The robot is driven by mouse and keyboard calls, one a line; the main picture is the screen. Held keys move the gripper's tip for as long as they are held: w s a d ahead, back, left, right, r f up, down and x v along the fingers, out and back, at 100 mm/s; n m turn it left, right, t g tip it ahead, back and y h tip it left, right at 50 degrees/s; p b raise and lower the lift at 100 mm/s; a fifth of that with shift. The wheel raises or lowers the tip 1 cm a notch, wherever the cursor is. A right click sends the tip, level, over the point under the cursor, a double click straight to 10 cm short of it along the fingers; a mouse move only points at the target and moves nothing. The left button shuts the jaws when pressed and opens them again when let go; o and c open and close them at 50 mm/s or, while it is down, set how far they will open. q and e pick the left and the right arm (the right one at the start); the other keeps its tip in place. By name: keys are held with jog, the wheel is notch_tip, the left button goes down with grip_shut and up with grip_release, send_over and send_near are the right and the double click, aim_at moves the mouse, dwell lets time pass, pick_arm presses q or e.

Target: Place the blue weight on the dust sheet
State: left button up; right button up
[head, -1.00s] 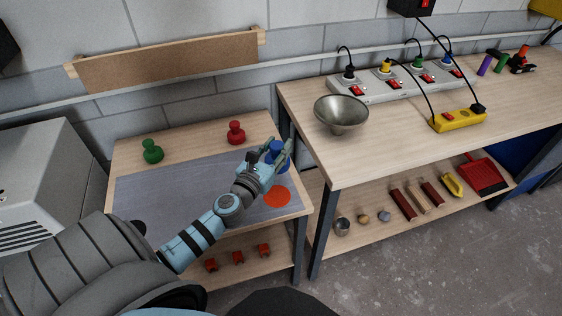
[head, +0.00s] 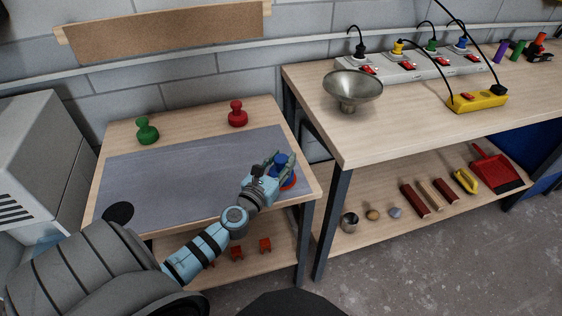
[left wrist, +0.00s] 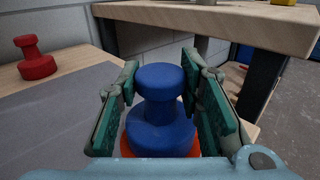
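The blue weight (head: 281,163) is upright between the fingers of my left gripper (head: 273,168), near the right edge of the grey dust sheet (head: 190,172). Whether the base touches the sheet or hovers just above is hard to tell. My right gripper is not in view.
A green weight (head: 147,131) and a red weight (head: 237,114) stand behind the sheet. A black round spot (head: 118,212) lies at its left. The workbench (head: 370,140) with a metal bowl (head: 352,88) rises close on the right. The sheet's middle is clear.

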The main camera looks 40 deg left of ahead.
pick_arm(q)
jog(key=o, duration=0.4)
jog(key=shift+s, duration=0.1)
jog(key=shift+r, duration=0.1)
